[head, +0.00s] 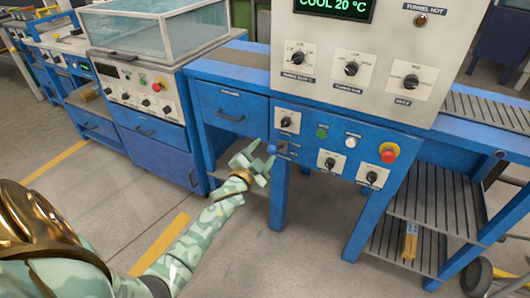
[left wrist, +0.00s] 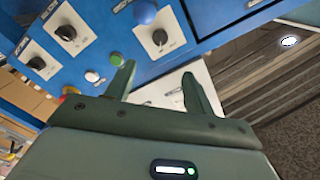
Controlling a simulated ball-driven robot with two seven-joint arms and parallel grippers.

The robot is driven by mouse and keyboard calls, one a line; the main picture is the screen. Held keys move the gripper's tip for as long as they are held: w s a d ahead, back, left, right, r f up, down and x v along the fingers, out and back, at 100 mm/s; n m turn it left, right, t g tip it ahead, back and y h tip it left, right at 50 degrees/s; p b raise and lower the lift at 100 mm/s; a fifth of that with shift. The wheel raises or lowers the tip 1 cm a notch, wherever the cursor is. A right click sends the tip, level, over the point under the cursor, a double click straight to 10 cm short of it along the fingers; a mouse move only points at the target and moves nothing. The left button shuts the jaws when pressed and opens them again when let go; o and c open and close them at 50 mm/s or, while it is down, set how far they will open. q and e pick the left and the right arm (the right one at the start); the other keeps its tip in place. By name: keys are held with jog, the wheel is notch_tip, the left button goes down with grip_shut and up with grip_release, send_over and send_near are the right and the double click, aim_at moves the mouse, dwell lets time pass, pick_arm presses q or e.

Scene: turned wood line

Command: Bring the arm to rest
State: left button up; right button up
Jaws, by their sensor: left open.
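My left arm (head: 192,240), patterned pale and dark green, reaches from the lower left in the head view. The blue knob (left wrist: 144,12) shows beyond the fingertips there. Whether a finger touches the panel I cannot tell. My right gripper is in neither view.
The panel carries dials, a green button (head: 322,132), a white button (head: 351,142) and a red stop button (head: 388,153). Above it is a grey cabinet with a lit display (head: 334,6). A glass-topped machine (head: 150,100) stands left. Grey floor (head: 290,260) is open in front.

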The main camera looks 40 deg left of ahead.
pick_arm(q)
jog(key=shift+s+f, duration=0.1)
jog(key=shift+s, duration=0.3)
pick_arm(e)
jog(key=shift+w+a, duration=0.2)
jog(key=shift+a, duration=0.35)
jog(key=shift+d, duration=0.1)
